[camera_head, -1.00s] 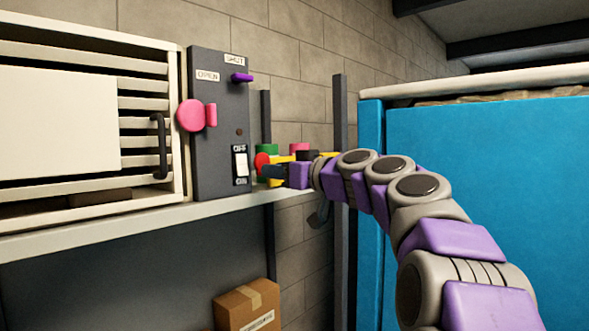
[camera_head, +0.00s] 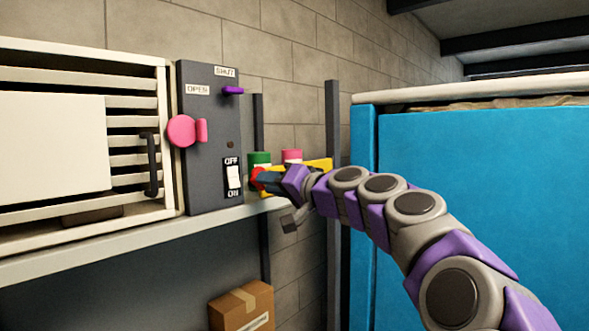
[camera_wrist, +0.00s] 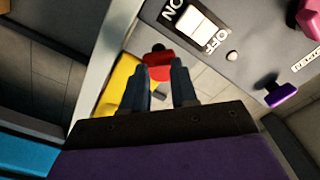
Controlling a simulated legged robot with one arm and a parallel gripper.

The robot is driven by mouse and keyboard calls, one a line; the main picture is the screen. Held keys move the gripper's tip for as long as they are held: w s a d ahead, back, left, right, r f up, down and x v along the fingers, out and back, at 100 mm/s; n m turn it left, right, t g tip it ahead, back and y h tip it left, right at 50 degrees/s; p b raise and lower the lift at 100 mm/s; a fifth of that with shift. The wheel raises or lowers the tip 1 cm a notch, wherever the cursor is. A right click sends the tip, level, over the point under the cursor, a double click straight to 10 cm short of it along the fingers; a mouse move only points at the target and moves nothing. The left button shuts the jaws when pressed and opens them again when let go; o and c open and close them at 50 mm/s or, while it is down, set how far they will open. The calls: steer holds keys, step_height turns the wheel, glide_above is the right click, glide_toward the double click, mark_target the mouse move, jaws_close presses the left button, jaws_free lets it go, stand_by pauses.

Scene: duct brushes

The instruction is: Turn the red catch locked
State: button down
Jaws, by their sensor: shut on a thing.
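The red catch (camera_head: 257,178) shows as a small red shape at the right end of the shelf, just right of the grey switch panel. My gripper (camera_head: 264,180) reaches it from the right. In the wrist view the red piece (camera_wrist: 158,68) sits between the tips of my two dark fingers (camera_wrist: 160,80), which are shut on it. My fingers and wrist hide much of the catch, and its exact angle cannot be told.
The grey panel (camera_head: 206,130) carries a pink knob (camera_head: 182,131), a purple lever (camera_head: 233,90) and a white switch (camera_head: 234,177). A green can (camera_head: 260,158), a pink can (camera_head: 292,155) and a yellow object (camera_head: 320,163) are close behind my gripper. A blue cabinet (camera_head: 480,150) stands right.

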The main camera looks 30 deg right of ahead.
steer(key=m+p, duration=0.8)
steer(key=shift+w+a+r, duration=0.1)
steer(key=shift+a+r, duration=0.05)
steer(key=shift+a, duration=0.05)
steer(key=shift+m, duration=0.3)
steer(key=c, duration=1.7)
jaws_free()
steer(key=shift+a, duration=0.1)
steer(key=shift+c, duration=0.5)
